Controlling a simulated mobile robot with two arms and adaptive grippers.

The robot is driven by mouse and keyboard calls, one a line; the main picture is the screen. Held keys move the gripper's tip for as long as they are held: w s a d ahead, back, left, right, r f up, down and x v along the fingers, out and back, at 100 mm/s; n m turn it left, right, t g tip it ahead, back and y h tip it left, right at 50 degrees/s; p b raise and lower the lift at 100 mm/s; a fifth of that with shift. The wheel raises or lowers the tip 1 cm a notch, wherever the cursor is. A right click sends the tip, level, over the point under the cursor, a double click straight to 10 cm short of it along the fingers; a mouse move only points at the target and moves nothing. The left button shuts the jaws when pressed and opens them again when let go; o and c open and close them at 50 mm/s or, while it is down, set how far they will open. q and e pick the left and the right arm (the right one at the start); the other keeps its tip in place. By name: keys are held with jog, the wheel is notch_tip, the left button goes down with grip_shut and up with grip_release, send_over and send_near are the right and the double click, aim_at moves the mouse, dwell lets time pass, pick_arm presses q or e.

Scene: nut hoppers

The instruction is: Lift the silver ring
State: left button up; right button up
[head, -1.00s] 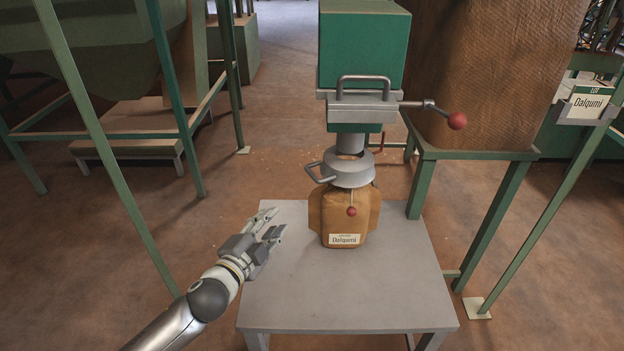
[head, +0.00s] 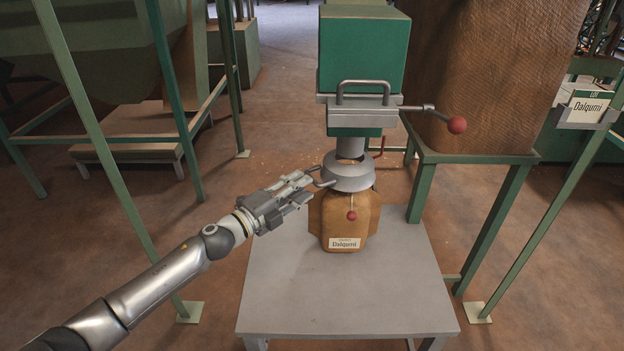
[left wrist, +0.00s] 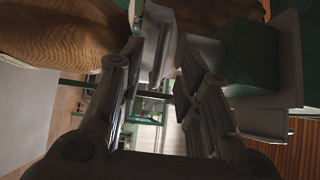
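The silver ring (head: 348,180) sits around the foot of the grey spout, just above the brown bag (head: 345,218) labelled Dalqumi. Its loop handle (head: 322,176) sticks out to the left. My left gripper (head: 307,187) comes in from the left, with its fingertips at the handle. In the left wrist view the two fingers (left wrist: 150,62) stand apart, and pale grey metal shows between their tips. I cannot tell whether they touch the handle. My right gripper is not in view.
The bag stands on a grey table (head: 350,300), whose front and left are clear. A green box (head: 364,45) with a red-knobbed lever (head: 456,125) sits above the spout. A large brown sack (head: 490,70) on a green stand is at right. Green posts rise at both sides.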

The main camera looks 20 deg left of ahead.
pick_arm(q)
jog(key=shift+x, duration=2.3)
jog(key=shift+c, duration=0.4)
grip_shut()
